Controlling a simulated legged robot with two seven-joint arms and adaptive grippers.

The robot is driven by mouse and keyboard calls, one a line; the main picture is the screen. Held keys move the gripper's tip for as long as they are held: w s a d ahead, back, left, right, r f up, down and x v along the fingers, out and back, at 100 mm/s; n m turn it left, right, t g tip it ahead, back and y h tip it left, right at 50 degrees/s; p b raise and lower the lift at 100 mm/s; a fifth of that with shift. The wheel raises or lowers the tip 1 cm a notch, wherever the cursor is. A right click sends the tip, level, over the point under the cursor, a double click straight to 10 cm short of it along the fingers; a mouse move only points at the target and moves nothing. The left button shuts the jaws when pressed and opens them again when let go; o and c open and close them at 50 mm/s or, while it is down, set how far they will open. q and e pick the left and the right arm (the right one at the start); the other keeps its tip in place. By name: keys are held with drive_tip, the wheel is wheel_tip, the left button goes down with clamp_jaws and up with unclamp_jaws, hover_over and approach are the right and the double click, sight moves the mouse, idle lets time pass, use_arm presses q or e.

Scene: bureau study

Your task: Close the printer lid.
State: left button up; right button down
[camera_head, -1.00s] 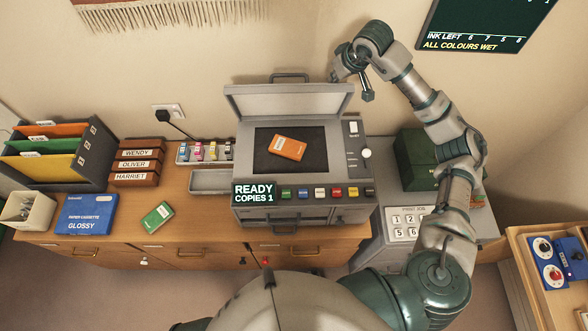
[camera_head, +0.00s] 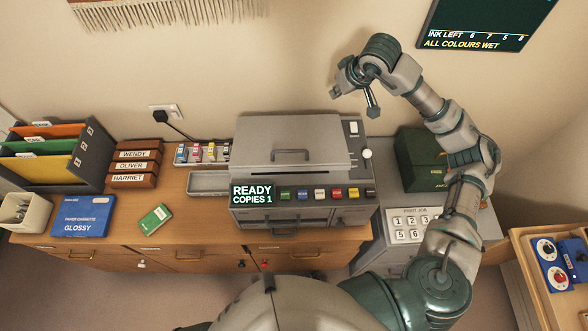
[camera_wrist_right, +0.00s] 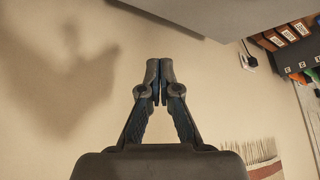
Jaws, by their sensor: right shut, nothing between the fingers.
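The grey printer (camera_head: 300,215) stands on the wooden cabinet top. Its lid (camera_head: 265,130) lies down over the scanning bed, its handle (camera_head: 290,155) facing up near the front edge. I cannot tell whether the lid is fully flush. The bed and the orange card seen on it earlier are hidden under the lid. My right gripper (camera_head: 337,92) is behind and above the lid's right rear corner, near the wall and apart from the lid. In the right wrist view its fingers (camera_wrist_right: 159,68) are shut and empty. My left gripper is not in view.
The printer's right side has a white knob (camera_head: 367,154). Colour cartridges (camera_head: 202,152) and an empty grey tray (camera_head: 208,183) sit at its left. A dark green box (camera_head: 420,160) stands at right, below my right arm. A wall socket (camera_head: 166,112) is behind.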

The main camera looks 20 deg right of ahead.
wheel_tip(320, 180, up, 7)
drive_tip(key=p, duration=0.5)
drive_tip(key=shift+r, duration=0.2)
drive_tip(key=shift+d, duration=0.1)
drive_tip(key=shift+d, duration=0.1)
idle(0.7)
